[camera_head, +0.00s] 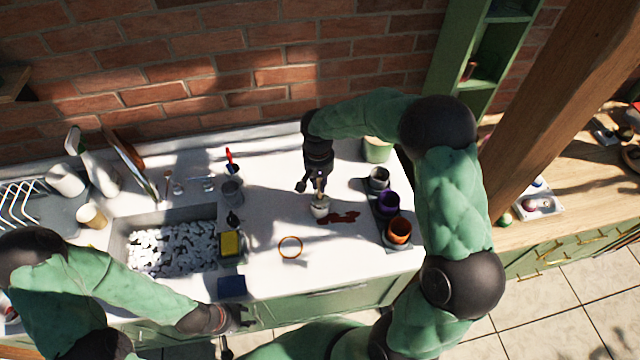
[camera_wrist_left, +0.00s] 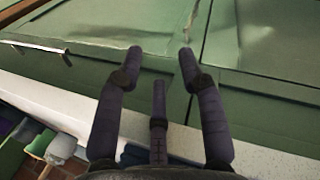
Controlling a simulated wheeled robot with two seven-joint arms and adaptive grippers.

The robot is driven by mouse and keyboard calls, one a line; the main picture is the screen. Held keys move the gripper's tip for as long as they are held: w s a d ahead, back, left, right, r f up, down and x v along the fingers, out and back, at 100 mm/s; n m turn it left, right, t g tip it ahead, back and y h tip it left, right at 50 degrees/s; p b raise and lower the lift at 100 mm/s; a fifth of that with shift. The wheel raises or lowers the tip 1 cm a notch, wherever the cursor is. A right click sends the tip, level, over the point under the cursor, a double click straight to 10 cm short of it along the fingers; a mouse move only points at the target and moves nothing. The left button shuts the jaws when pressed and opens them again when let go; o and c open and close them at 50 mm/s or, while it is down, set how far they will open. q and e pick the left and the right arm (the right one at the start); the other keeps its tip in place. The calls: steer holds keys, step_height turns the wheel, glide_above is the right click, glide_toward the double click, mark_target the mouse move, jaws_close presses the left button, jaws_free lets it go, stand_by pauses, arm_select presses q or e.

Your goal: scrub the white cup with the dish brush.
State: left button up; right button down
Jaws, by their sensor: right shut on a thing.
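The white cup (camera_head: 320,210) stands upright on the white counter, right of the sink. My right gripper (camera_head: 319,184) reaches down from above it and is shut on a light tan handle, which looks like the dish brush (camera_head: 320,188). The brush's lower end is at the cup's mouth; its head is hidden, so I cannot tell how deep it sits. My left gripper (camera_head: 243,318) is low at the counter's front edge, away from the cup. In the left wrist view its fingers (camera_wrist_left: 160,62) are spread with nothing between them, in front of green cabinet fronts.
A dark stain (camera_head: 343,216) lies right of the cup. A tray (camera_head: 372,210) with grey, purple and orange cups is further right. Left are a foamy sink (camera_head: 165,214), a yellow sponge (camera_head: 231,243) and a grey tumbler (camera_head: 232,192). An orange ring (camera_head: 290,247) lies in front.

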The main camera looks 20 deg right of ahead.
steer(key=shift+r+p, duration=2.35)
steer(key=shift+r, duration=1.8)
